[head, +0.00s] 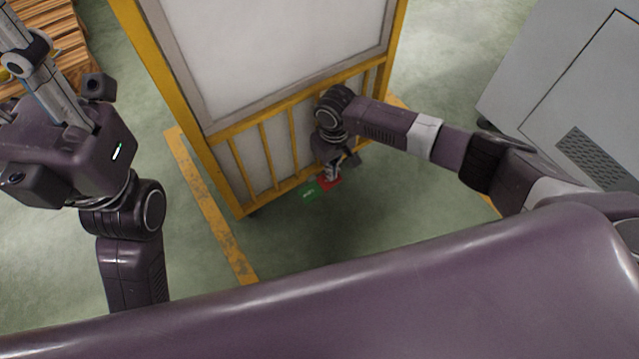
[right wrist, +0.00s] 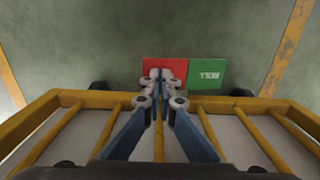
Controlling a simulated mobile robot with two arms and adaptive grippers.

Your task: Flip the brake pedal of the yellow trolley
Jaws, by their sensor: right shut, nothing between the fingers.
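The yellow trolley (head: 262,158) stands upright in the middle of the head view, with white panels behind yellow bars. Its brake pedal has a red half (head: 330,183) and a green half (head: 308,192), low at the trolley's bottom edge. In the right wrist view the red half (right wrist: 152,65) is left of the green half (right wrist: 208,73). My right gripper (head: 331,175) is shut and empty, with its fingertips (right wrist: 166,76) over the red half. I cannot tell whether they touch it. My left gripper (head: 30,55) is raised at the left, far from the pedal; its fingertips are unclear.
A grey cabinet (head: 570,90) stands on the right, close to my right arm. Stacked wooden boards (head: 60,35) are at the top left. Yellow floor lines (head: 205,195) run beside the trolley. The green floor before the trolley is clear.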

